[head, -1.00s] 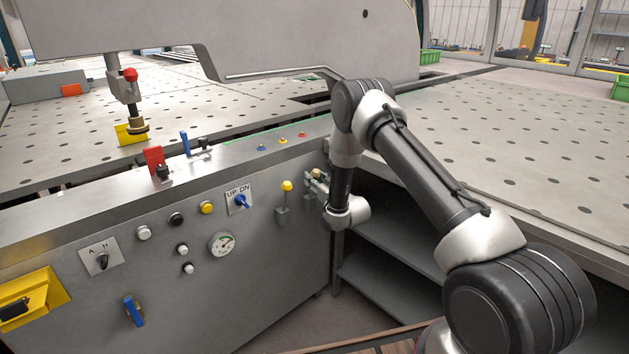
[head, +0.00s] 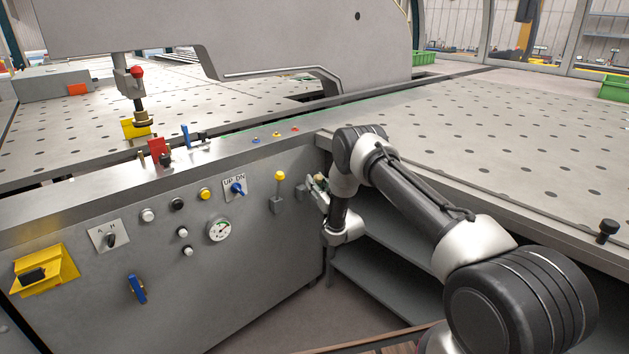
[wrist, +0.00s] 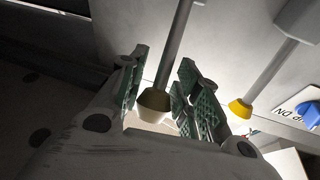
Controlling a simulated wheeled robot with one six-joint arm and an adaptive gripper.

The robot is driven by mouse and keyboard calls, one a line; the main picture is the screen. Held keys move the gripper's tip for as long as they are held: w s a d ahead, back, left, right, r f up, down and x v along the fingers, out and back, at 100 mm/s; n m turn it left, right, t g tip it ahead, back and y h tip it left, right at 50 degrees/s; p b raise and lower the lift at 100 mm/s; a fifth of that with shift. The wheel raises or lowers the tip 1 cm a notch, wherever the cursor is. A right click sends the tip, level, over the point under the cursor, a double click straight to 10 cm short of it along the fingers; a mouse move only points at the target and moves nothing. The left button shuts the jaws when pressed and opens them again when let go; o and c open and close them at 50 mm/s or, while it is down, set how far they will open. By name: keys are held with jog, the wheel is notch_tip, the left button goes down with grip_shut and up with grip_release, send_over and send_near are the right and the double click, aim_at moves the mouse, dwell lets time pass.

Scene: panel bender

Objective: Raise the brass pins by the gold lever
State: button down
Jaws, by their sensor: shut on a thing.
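The gold lever (wrist: 155,103) shows in the wrist view as a grey rod with a dull gold knob at its end. My gripper (wrist: 160,98) has its green-padded fingers on both sides of this knob and is shut on it. In the head view my gripper (head: 318,188) is at the right end of the grey front panel, and the held knob is mostly hidden there.
A yellow-knobbed lever (head: 279,176) stands just left of my gripper; its knob also shows in the wrist view (wrist: 239,108). Left of it are a blue UP/DN switch (head: 237,188), a gauge (head: 219,230) and several buttons. The perforated table (head: 500,150) lies behind my arm.

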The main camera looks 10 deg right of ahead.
jog(key=shift+s+d+f, duration=0.25)
jog(key=shift+s+f, duration=0.15)
jog(key=shift+f, duration=0.35)
jog(key=shift+s+d+f, duration=0.2)
jog(key=shift+s+f, duration=0.25)
jog(key=shift+f, duration=0.35)
jog(key=shift+s+d+f, duration=0.25)
jog(key=shift+s+f, duration=0.15)
jog(key=shift+f, duration=0.35)
jog(key=shift+r, duration=0.15)
jog(key=c, duration=1)
grip_release()
jog(key=shift+w, duration=0.1)
jog(key=v, duration=1.2)
jog(key=shift+a, duration=0.1)
